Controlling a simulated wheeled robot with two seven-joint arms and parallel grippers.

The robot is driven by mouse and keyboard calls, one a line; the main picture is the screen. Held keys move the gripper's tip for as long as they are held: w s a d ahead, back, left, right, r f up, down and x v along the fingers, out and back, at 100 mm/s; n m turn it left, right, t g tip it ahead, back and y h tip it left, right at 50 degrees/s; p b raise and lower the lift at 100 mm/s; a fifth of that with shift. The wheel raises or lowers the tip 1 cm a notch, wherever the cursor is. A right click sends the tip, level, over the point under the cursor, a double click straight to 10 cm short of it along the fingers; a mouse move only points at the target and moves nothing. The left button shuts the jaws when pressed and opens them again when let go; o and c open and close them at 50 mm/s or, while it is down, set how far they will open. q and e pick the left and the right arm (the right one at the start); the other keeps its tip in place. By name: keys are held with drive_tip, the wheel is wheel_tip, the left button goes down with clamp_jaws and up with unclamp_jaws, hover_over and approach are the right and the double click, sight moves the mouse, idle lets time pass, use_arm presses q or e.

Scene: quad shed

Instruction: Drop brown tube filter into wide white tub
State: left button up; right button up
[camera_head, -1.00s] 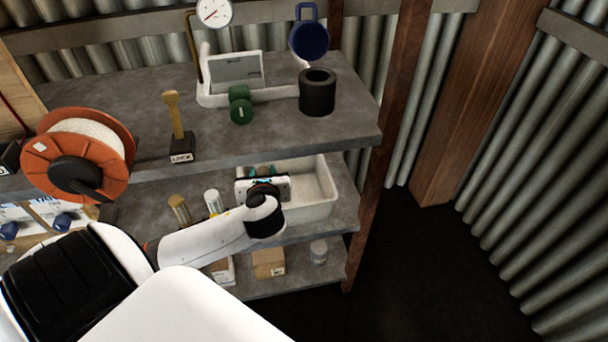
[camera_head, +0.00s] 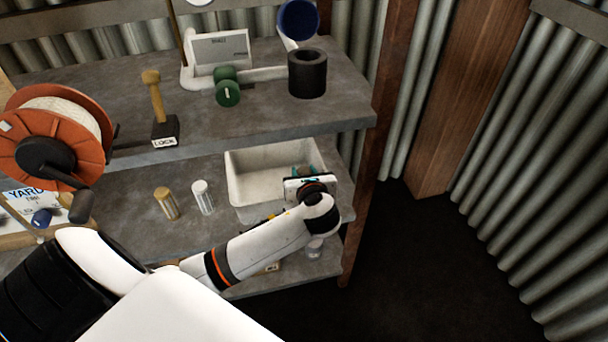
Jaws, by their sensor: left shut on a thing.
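The wide white tub (camera_head: 243,182) stands on the middle shelf, open at the top. My left gripper (camera_head: 301,173) is over the tub's right part, seen from behind. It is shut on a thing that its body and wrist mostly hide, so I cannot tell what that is. Small teal parts show just past the gripper. A brown-topped tube (camera_head: 166,203) stands on the middle shelf, left of the tub and apart from the gripper. I cannot tell whether it is the brown tube filter. My right gripper is not in view.
A white-capped tube (camera_head: 203,197) stands between the brown-topped tube and the tub. The upper shelf (camera_head: 245,122) overhangs behind, holding a black cylinder (camera_head: 307,74), a green dumbbell (camera_head: 227,87) and a mallet (camera_head: 157,110). A wooden post (camera_head: 377,130) borders the shelf at right.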

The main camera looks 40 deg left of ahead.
use_arm(q)
drive_tip(key=shift+f+p, duration=0.3)
drive_tip(key=shift+f, duration=0.25)
drive_tip(key=o, duration=1)
drive_tip(key=shift+c, duration=0.2)
drive_tip(key=shift+r, duration=0.1)
